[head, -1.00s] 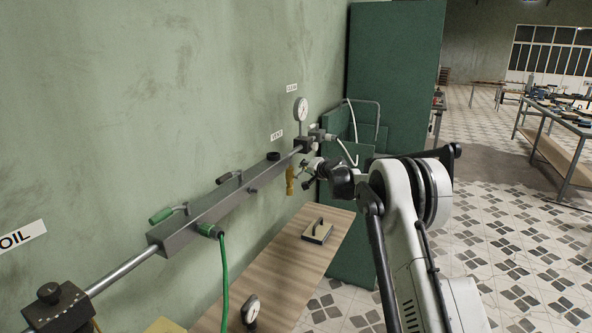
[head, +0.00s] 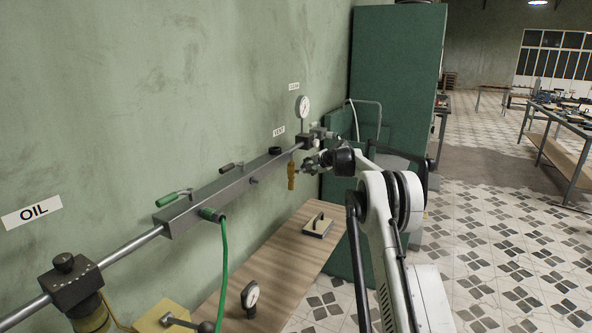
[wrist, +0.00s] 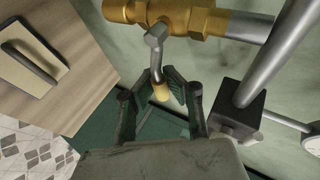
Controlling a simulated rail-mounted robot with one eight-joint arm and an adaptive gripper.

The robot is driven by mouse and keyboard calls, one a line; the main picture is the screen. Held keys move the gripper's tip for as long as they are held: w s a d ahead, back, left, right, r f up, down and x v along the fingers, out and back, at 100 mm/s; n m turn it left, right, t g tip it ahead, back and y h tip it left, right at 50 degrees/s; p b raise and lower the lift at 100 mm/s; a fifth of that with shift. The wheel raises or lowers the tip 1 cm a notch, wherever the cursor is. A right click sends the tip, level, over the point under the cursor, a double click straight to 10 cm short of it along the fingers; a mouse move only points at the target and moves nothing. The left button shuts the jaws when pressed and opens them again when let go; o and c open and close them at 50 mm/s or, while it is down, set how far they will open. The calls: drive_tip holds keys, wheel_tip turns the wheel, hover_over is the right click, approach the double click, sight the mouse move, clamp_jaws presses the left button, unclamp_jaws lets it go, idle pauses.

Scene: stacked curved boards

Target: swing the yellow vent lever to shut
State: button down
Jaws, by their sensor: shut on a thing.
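The vent lever is a short grey metal arm with a yellow tip (wrist: 160,91). In the wrist view it runs from the brass valve (wrist: 190,19) down between my fingers. My gripper (wrist: 163,80) is shut on this lever, with dark fingers on both sides of it; the exact contact is hard to see. In the head view the brass valve (head: 291,176) hangs under the grey bar below the VENT label (head: 279,132). My gripper (head: 310,163) is just to its right, and the lever is too small to make out there.
A grey manifold bar (head: 215,198) with a green hose (head: 224,260) runs along the wall. A gauge (head: 302,106) stands above its far end. Below is a wooden bench (head: 285,255) holding a flat handled block (head: 318,226). A green cabinet (head: 398,80) stands behind.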

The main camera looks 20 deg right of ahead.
drive_tip(key=shift+f, duration=0.1)
drive_tip(key=c, duration=1.7)
unclamp_jaws()
drive_tip(key=shift+s, duration=0.1)
drive_tip(key=v, duration=1.2)
